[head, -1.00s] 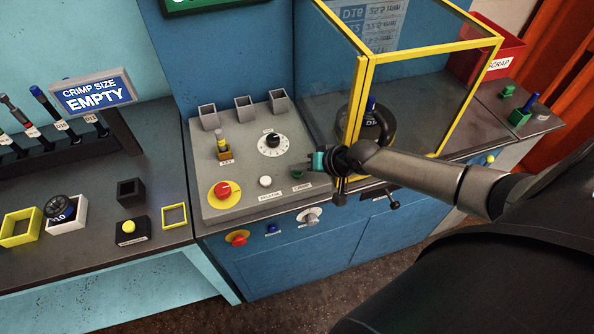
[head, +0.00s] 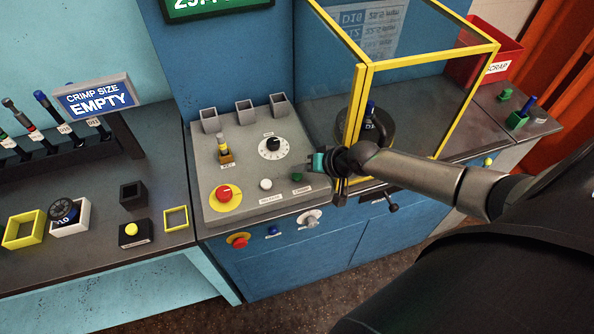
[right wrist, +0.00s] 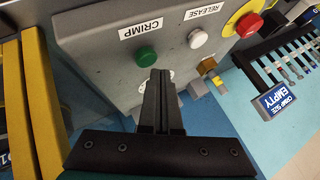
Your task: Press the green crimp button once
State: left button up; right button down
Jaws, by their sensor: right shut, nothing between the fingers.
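The green crimp button (head: 297,177) sits on the sloped grey control panel (head: 240,199), above its CRIMP label. In the right wrist view the green button (right wrist: 146,57) is just left of my fingertips and fully visible. My right gripper (head: 318,162) is shut and empty, beside the button on its right in the head view. In the right wrist view my right gripper (right wrist: 161,75) has its fingers together, pointing towards the panel. Contact with the button does not show; the tips look apart from it. My left gripper is out of view.
A white release button (head: 266,184) and a red emergency knob (head: 224,192) are on the same panel. A black dial (head: 272,146) is above. A yellow-framed clear guard (head: 358,120) stands right behind my right gripper. A red scrap bin (head: 490,55) is farther right.

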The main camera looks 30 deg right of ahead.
aim_at(300, 178)
dwell(0.3)
notch_tip(300, 178, up, 5)
jog(key=p, duration=0.5)
jog(key=shift+r, duration=0.1)
dwell(0.6)
